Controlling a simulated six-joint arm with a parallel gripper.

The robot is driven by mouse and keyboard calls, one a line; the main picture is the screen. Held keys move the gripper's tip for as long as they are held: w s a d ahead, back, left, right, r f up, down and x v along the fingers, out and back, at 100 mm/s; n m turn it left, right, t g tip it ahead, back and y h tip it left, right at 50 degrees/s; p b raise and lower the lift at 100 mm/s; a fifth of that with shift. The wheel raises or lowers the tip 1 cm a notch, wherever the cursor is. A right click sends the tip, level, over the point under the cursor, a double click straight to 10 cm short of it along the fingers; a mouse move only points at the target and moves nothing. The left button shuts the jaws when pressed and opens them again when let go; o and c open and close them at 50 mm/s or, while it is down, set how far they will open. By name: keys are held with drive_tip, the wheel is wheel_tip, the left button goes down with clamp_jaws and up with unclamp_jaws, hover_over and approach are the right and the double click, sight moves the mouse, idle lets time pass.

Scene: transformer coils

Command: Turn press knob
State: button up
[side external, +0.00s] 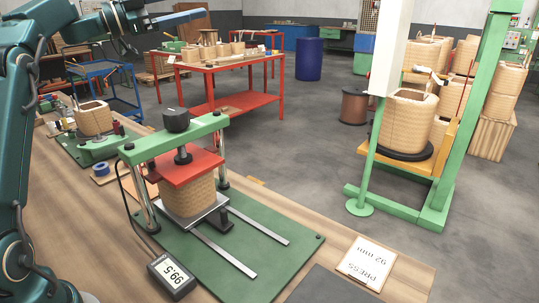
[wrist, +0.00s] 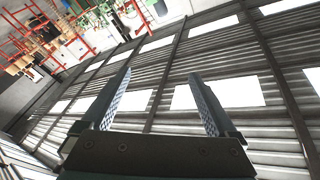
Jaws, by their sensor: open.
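The press knob (side external: 176,119) is a black, squat knob on top of the press's green crossbar (side external: 147,147). Below it a screw runs to a red plate (side external: 181,165), which rests on a tan wound coil (side external: 188,192). My gripper (wrist: 158,100) shows in the wrist view with two parted fingers and nothing between them. In the side view my arm reaches in at upper left, with the gripper end (side external: 180,20) high above and behind the press, well apart from the knob. The wrist camera sees the ceiling and upper walls, not the knob.
A paper sign (side external: 367,262) lies to the right. Another coil (side external: 94,118) stands on a green fixture at left. A red table (side external: 228,68) stands behind. The space above the knob is clear.

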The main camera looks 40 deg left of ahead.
sight(167, 111)
drive_tip(key=s+d+f+n+g+h, duration=0.1)
drive_tip(key=s+d+f+g+h, duration=0.15)
drive_tip(key=s, duration=0.25)
drive_tip(key=s+d+f+g+h, duration=0.1)
drive_tip(key=s+g+h, duration=0.3)
drive_tip(key=s, duration=0.1)
drive_tip(key=f, duration=1.7)
drive_tip(key=shift+d, duration=0.3)
drive_tip(key=shift+w+d+f, duration=0.1)
drive_tip(key=shift+w+d, duration=0.1)
drive_tip(key=shift+d, duration=0.05)
drive_tip(key=shift+x, duration=2.2)
drive_tip(key=c, duration=1.4)
